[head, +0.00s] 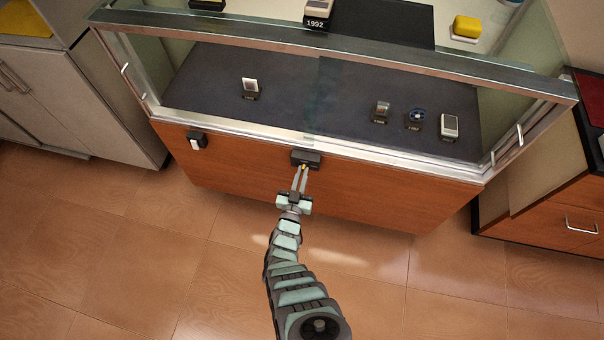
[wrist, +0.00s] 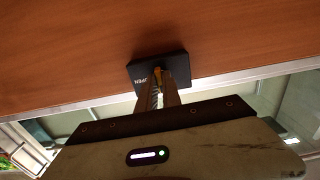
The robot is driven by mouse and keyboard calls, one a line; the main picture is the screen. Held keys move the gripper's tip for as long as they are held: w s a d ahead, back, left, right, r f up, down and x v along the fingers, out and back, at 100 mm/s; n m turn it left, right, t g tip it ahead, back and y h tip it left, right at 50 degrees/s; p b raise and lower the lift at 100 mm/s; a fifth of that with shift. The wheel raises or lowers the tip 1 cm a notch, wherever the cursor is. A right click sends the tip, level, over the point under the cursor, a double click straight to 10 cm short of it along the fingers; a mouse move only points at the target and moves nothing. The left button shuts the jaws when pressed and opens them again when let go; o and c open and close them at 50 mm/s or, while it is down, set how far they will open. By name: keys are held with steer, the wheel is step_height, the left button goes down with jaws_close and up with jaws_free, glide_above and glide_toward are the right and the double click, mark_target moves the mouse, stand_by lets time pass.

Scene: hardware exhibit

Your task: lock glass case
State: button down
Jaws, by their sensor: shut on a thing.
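The glass case (head: 225,120) has a metal frame and a wooden front panel. A small dark lock box (head: 306,158) sits at the middle of the panel's top edge. In the wrist view the lock box (wrist: 140,72) carries upside-down white lettering that seems to read OPEN. My gripper (head: 302,172) reaches it from below and in front. The fingers are shut on a small yellow key-like piece (wrist: 158,76) at the face of the lock box. The fingers hide most of that piece, so I cannot tell its full shape or its turn.
Several small exhibits, such as a white device (head: 449,126), stand on the dark case floor. A small dark box with a white switch (head: 196,141) is on the panel's left. Grey cabinets (head: 75,95) flank the left, a wooden drawer unit (head: 560,215) the right. The tiled floor in front is clear.

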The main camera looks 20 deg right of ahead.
steer(key=shift+f, duration=0.15)
steer(key=c, duration=1.5)
jaws_free()
steer(key=p+v, duration=0.4)
steer(key=v, duration=0.6)
steer(key=shift+s+a+p, duration=0.2)
steer(key=shift+s+p, duration=0.15)
steer(key=shift+p, duration=0.05)
